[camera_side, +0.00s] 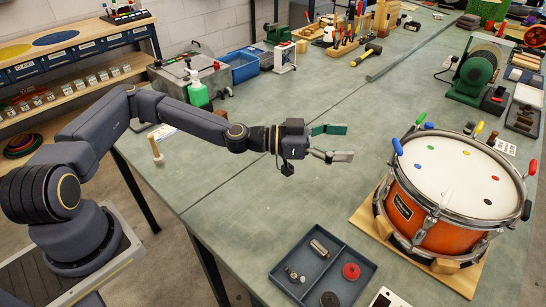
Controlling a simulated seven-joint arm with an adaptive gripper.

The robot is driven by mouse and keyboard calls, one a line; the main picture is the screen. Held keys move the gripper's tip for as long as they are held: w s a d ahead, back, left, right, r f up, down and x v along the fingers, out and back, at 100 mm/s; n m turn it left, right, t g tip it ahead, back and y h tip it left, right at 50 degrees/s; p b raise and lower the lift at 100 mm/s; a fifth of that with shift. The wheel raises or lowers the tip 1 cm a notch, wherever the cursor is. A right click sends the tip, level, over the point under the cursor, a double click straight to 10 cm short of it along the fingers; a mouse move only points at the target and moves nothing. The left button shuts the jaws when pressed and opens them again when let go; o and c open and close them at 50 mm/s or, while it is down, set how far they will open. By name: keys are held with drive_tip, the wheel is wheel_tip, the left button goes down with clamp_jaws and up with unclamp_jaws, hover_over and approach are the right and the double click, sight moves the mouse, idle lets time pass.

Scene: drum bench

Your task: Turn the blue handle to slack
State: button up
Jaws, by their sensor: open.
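An orange drum (432,222) with a white head (460,180) and a metal rim stands on a wooden base at the right. Small coloured handles stand around its rim. The blue handle (397,146) is at the rim's left side, tilted, near a blue dot on the head. My gripper (342,142) is open and empty, with its fingers pointing right toward the blue handle. A clear gap separates the fingertips from the handle. The handle's lower end is hard to make out.
Green (421,118), yellow (479,128) and red (533,167) handles are also on the rim. A dark tray (350,243) with small parts lies in front. A green grinder (474,72) stands behind the drum. The bench between gripper and drum is clear.

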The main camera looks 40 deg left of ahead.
sight(400, 145)
drive_tip(key=x, duration=1.2)
drive_tip(key=shift+d, duration=0.15)
drive_tip(key=shift+c, duration=0.4)
drive_tip(key=c, duration=1.1)
drive_tip(key=shift+t+y, duration=0.3)
drive_tip(key=n+t+y, duration=0.2)
drive_tip(key=n+y, duration=0.1)
drive_tip(key=shift+s+d+r+t, duration=0.1)
drive_tip(key=shift+d+r+t, duration=0.1)
drive_tip(key=shift+t, duration=0.2)
drive_tip(key=n+t+y, duration=0.1)
drive_tip(key=n+y, duration=0.2)
drive_tip(key=y, duration=0.1)
drive_tip(key=n+t+y, duration=0.2)
drive_tip(key=n+y, duration=0.1)
drive_tip(key=y, duration=0.1)
drive_tip(key=shift+f, duration=0.1)
drive_tip(key=n+y, duration=0.2)
drive_tip(key=y, duration=0.1)
drive_tip(key=n+y, duration=0.2)
drive_tip(key=y, duration=0.2)
drive_tip(key=shift+g, duration=0.4)
drive_tip(key=shift+a+f+n+g+y, duration=0.1)
drive_tip(key=shift+n+g+y, duration=0.5)
drive_tip(key=shift+n+y, duration=0.6)
drive_tip(key=shift+a+f+n+g+y, duration=0.1)
drive_tip(key=shift+n+g+y, duration=0.6)
drive_tip(key=shift+y, duration=0.9)
